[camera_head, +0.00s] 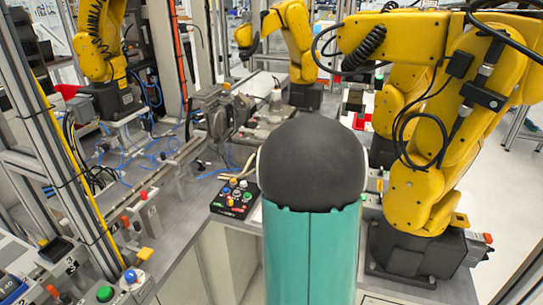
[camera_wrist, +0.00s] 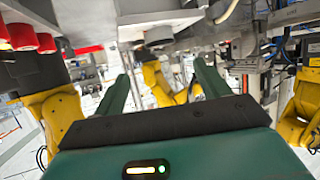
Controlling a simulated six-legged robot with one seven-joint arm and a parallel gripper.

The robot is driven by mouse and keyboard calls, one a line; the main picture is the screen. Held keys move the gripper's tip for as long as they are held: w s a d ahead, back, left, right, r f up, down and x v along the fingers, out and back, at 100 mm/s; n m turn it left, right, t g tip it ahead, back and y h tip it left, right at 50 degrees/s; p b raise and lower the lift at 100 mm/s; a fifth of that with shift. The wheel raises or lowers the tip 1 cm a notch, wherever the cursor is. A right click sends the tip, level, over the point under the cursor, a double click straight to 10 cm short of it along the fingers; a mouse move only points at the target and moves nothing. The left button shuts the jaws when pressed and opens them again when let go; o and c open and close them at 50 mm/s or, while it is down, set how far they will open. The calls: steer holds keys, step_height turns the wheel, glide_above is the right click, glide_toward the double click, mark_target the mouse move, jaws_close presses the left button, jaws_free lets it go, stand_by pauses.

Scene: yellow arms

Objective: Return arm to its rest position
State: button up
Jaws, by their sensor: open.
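My gripper (camera_wrist: 163,82) shows in the wrist view, its two green fingers spread apart with nothing between them. The wrist picture appears upside down, with a grey worktop and hardware along its top edge. In the head view a teal arm link of mine with a black rounded end stands upright in the middle foreground. It hides part of the bench behind it. My gripper does not show in the head view.
Yellow robot arms stand at the right (camera_head: 425,170), the back (camera_head: 300,45) and the left (camera_head: 98,45). A button box (camera_head: 235,198) with coloured buttons sits on the grey bench left of my arm. Metal frame posts (camera_head: 65,150) rise at the left. Open floor (camera_head: 500,200) shows at the right.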

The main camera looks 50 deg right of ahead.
steer(key=w+a+r+n+y, duration=0.1)
steer(key=a+r+y, duration=0.15)
steer(key=a, duration=0.95)
steer(key=w+a+r+n+y, duration=0.15)
steer(key=a+r, duration=0.25)
steer(key=a, duration=0.8)
steer(key=s+a+n+g+y, duration=0.2)
steer(key=s+a, duration=0.5)
steer(key=a, duration=0.5)
steer(key=s+a+n+g+y, duration=0.2)
steer(key=s+a, duration=0.6)
steer(key=a, duration=0.5)
steer(key=shift+s+a+n+y, duration=0.25)
steer(key=shift+n+y, duration=0.35)
steer(key=shift+n, duration=0.45)
steer(key=shift+d, duration=0.1)
